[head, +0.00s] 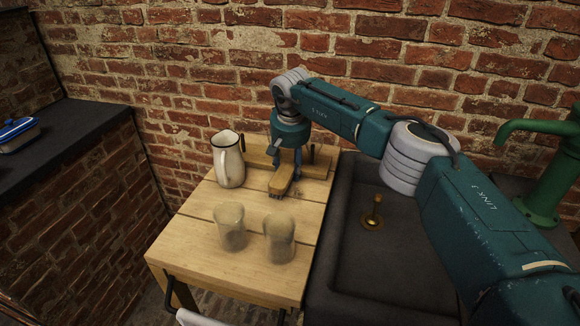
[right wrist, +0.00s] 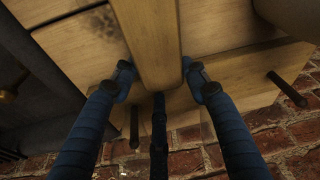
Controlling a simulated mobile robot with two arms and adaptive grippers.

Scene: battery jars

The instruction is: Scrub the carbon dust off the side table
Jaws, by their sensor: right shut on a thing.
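The side table (head: 200,255) is a light plank table against the brick wall. My right gripper (head: 287,167) is over its back right part, pointing down, shut on a wooden brush (head: 281,184) with dark bristles below. In the right wrist view, the brush's pale wooden body (right wrist: 148,40) lies between the two blue fingers of the gripper (right wrist: 157,72). A small dark smudge (right wrist: 289,92) shows on the table wood there. I cannot tell whether the bristles touch the table. Dust under the brush and arm is hidden. My left gripper is not in view.
Two cloudy glass jars (head: 232,228) (head: 279,239) stand at the table's front. A cream pitcher (head: 228,160) stands at the back left, before a wooden rack (head: 257,156). A dark sink (head: 345,265) adjoins on the right, with a green pump (head: 548,175) behind.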

